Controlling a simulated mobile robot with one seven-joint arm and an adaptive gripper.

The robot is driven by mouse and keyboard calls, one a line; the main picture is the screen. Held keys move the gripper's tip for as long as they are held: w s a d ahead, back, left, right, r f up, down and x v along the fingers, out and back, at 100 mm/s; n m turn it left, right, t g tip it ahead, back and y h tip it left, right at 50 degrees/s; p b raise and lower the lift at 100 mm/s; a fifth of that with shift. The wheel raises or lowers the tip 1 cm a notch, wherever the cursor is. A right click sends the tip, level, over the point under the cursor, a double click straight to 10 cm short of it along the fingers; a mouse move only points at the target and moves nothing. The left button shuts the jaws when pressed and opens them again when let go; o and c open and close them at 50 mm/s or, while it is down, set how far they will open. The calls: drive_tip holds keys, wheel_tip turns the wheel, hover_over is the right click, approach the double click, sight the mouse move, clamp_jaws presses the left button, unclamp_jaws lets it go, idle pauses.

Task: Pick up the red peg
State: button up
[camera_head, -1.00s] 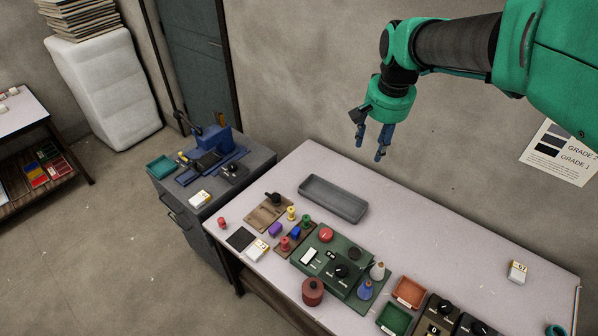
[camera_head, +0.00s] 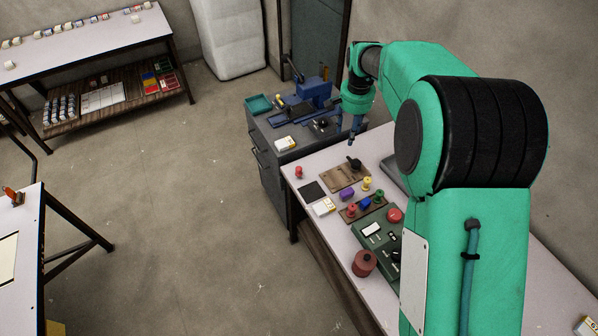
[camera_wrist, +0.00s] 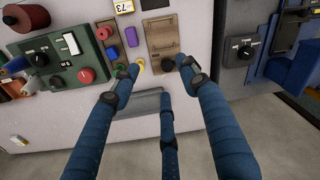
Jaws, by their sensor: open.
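A small red peg (camera_head: 351,211) stands on a brown board (camera_head: 345,215) beside a blue peg (camera_head: 365,203) and a green peg (camera_head: 379,196). It also shows in the wrist view (camera_wrist: 104,33), near the upper left. Another small red piece (camera_head: 298,172) stands loose near the table's corner. My gripper (camera_head: 354,136) is open and empty, raised above the table's cabinet end and apart from the pegs. In the wrist view its blue fingers (camera_wrist: 163,78) are spread, with the yellow peg (camera_wrist: 139,65) beside the left fingertip.
A green control box (camera_head: 375,241) and a dark red pot (camera_head: 364,263) stand nearby. A brown board with a black knob (camera_head: 353,164) and a purple block (camera_head: 347,194) lie close to the pegs. My arm hides much of the table's right side. A grey cabinet (camera_head: 280,150) adjoins the table.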

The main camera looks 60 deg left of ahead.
drive_tip(key=n, duration=0.1)
hover_over(299, 168)
wheel_tip(299, 168, down, 14)
drive_tip(key=shift+a+h, duration=0.1)
drive_tip(key=shift+h, duration=0.2)
drive_tip(key=shift+f, duration=4.3)
drive_tip(key=shift+f, duration=0.15)
drive_tip(key=shift+f+b, duration=0.5)
drive_tip(key=shift+f, duration=1.9)
clamp_jaws()
